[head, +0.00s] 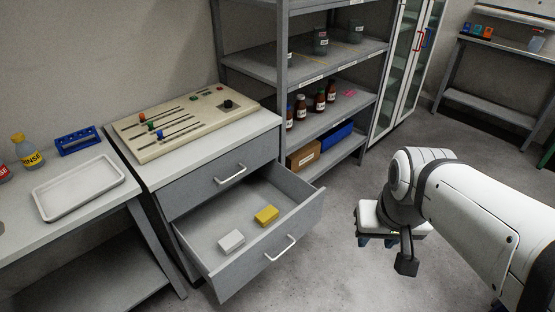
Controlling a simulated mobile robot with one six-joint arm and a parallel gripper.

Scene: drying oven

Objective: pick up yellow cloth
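The yellow cloth (266,215) is a small, folded-looking yellow block in the open lower drawer (212,262) of the cabinet, towards the right of the drawer floor. A similar white block (231,241) lies in front of it and to the left, apart from it. My gripper (377,242) is at the right, out over the floor and clear of the drawer. It points downward, with small dark blue finger parts showing under its white body. The body hides most of the fingers, so their opening is unclear. Nothing is seen held in it.
The upper drawer (222,175) is shut above the open one. A control panel with sliders (184,122) lies on the cabinet top. A shelf rack (345,108) with bottles stands behind, and a side table with a white tray (80,190) is at left.

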